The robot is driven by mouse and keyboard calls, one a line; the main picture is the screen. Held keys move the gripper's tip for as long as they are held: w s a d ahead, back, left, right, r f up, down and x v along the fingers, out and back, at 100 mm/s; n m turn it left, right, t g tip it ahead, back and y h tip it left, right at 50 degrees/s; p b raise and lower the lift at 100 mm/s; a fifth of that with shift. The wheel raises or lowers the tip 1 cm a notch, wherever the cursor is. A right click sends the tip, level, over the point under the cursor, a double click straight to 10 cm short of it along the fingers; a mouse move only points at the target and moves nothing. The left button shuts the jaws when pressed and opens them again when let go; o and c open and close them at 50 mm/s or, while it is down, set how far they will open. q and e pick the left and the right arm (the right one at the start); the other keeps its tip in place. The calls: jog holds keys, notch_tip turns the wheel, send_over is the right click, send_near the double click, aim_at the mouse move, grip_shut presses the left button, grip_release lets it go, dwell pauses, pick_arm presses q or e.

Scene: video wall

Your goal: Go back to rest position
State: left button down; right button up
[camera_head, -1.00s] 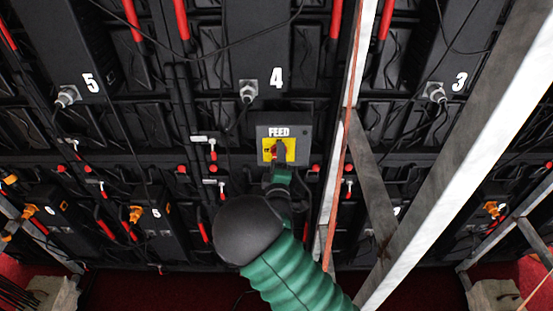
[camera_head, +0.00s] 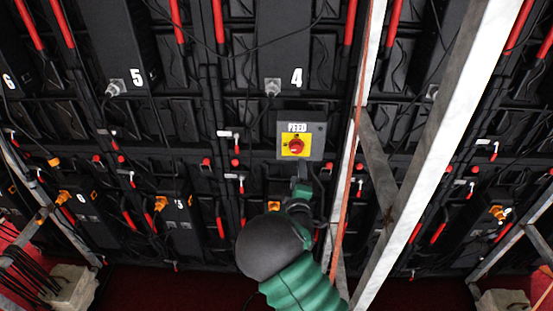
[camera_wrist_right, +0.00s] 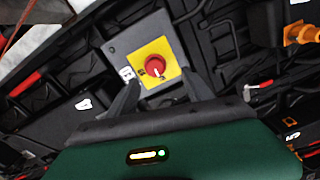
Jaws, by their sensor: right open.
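The grey FEED switch box (camera_head: 314,134) with a yellow plate and red rotary knob (camera_head: 296,146) is mounted on the back of the video wall. My right gripper (camera_head: 301,186) is just below the box in the head view, apart from the knob, and my dark wrist and green sleeve hide part of the wall. In the right wrist view, the red knob (camera_wrist_right: 155,66) shows between the two dark fingers (camera_wrist_right: 157,90), which are spread and hold nothing. My left gripper is in neither view.
A pale metal truss (camera_head: 430,150) slants close at the right of my arm, with an orange cable (camera_head: 352,160) along its upright. Numbered black panels (camera_head: 285,50), cables and red handles fill the wall. Concrete blocks (camera_head: 70,290) sit on the red floor.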

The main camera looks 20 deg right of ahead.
jog(key=s+a+f+m+g+y, duration=0.35)
jog(key=s+a, duration=0.25)
jog(key=s, duration=0.2)
jog(key=s+a+f+m+g+y, duration=0.2)
jog(key=s+a+f+m+g, duration=0.3)
jog(key=s, duration=0.3)
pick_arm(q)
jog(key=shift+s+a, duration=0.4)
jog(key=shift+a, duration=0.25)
pick_arm(e)
jog(key=s+a+g+y, duration=0.1)
jog(key=s+a+g, duration=0.1)
jog(key=s, duration=0.6)
jog(key=s+a+r+m+g+y, duration=0.1)
jog(key=s+a+g, duration=0.1)
jog(key=s, duration=0.6)
jog(key=shift+a+g, duration=0.25)
jog(key=shift+g, duration=0.3)
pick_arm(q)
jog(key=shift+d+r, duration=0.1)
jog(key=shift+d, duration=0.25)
pick_arm(e)
jog(key=shift+d+m, duration=0.25)
jog(key=shift+d, duration=0.1)
